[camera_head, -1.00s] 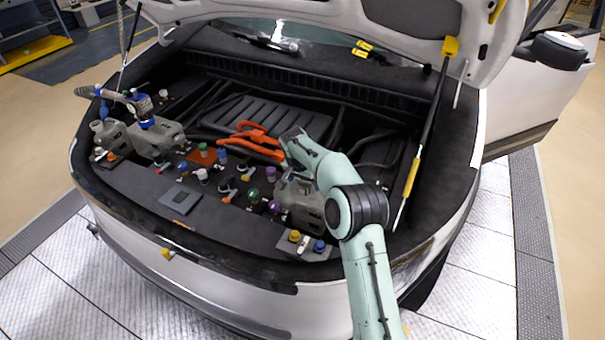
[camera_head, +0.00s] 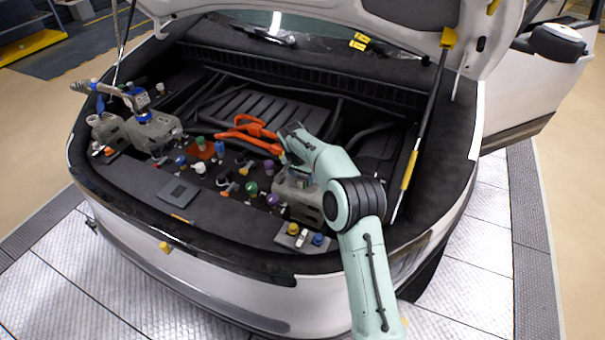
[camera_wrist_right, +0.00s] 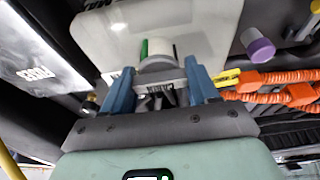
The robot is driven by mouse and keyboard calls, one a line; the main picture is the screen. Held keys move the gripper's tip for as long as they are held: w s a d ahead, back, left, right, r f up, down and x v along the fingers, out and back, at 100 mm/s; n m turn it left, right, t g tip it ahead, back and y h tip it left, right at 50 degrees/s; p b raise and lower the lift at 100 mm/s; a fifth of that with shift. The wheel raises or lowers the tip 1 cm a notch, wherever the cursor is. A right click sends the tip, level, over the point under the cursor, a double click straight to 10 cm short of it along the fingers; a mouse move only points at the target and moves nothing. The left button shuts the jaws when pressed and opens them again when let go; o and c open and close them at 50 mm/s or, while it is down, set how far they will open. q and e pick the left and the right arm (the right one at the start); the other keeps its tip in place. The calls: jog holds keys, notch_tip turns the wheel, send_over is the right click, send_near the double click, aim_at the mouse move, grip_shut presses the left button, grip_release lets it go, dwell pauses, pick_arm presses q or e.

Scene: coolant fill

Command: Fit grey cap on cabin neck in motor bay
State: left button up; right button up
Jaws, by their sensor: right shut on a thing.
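My right gripper (camera_wrist_right: 158,88) shows in the right wrist view as two blue fingers, shut on a grey round cap (camera_wrist_right: 157,66). A pale translucent tank (camera_wrist_right: 110,35) with dark lettering fills the space behind the cap. A pale round part and a green strip show right behind the cap. I cannot tell whether the cap touches a neck. In the head view my right arm reaches into the motor bay, its wrist bent above the grey tank (camera_head: 305,203) on the right side; the fingers and cap are mostly hidden there. My left gripper is not in view.
Orange cables (camera_head: 250,132) lie left of my wrist. Several coloured caps, including purple (camera_head: 269,167) and green (camera_head: 251,187), stand close by. A hose tool (camera_head: 132,97) sits on another tank at the left. The raised hood and its strut (camera_head: 420,140) flank my arm.

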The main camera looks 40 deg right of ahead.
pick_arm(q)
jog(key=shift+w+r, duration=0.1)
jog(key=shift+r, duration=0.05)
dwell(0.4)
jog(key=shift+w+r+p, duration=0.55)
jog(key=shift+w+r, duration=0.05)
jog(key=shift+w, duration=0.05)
pick_arm(e)
jog(key=shift+a+f+m+g, duration=0.15)
jog(key=shift+m+g, duration=0.25)
jog(key=shift+m, duration=1)
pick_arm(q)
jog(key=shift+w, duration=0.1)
pick_arm(e)
jog(key=shift+s, duration=0.1)
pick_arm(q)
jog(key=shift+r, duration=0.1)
pick_arm(e)
jog(key=shift+m, duration=0.3)
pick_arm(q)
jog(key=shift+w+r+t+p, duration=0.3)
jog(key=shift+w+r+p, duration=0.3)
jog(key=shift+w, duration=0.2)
pick_arm(e)
jog(key=shift+m+g, duration=0.4)
jog(key=shift+m, duration=0.6)
jog(key=shift+f+m, duration=0.1)
jog(key=shift+m, duration=0.4)
jog(key=m+g, duration=0.1)
jog(key=m, duration=0.2)
